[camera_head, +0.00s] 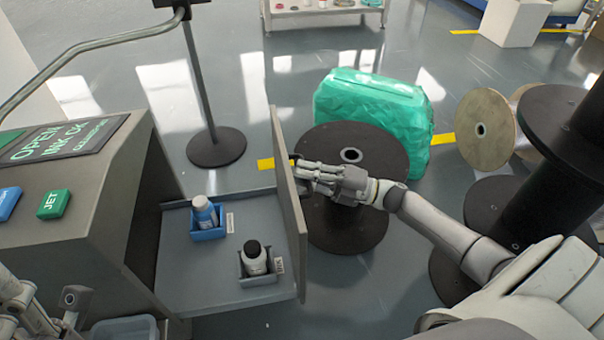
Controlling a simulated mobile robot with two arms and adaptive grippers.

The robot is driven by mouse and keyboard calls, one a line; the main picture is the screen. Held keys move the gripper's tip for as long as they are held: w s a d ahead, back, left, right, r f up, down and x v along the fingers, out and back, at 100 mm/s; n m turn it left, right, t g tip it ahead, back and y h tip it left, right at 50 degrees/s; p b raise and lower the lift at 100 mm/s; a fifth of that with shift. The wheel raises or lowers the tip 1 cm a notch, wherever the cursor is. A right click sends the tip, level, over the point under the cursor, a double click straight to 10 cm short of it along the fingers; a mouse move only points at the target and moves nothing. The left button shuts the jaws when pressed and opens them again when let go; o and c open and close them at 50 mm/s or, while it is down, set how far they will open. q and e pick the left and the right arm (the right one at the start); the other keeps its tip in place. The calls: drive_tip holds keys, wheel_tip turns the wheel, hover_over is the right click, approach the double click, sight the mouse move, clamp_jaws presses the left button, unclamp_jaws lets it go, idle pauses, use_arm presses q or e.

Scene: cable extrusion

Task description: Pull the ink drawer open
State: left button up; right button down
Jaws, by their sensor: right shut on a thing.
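The ink drawer (180,262) is pulled well out of the grey cabinet (65,232) on the left. Its upright front panel (287,200) faces right. A white bottle with a blue label (203,212) and a white bottle with a black cap (255,258) stand in small holders inside it. My right gripper (298,172) is at the outer face of the front panel, shut on the drawer handle, which the fingers mostly hide. Part of my left arm (70,300) shows at the lower left; its fingertips cannot be made out clearly.
Black cable reels (355,150) stand on the floor right of the drawer, close to my right arm. A green wrapped bundle (375,105) lies behind them. A post with a round base (216,148) stands behind the drawer. A green JET button (53,204) is on the cabinet.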

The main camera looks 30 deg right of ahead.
drive_tip(key=c, duration=1.8)
unclamp_jaws()
drive_tip(key=shift+o, duration=0.2)
drive_tip(key=v, duration=1.2)
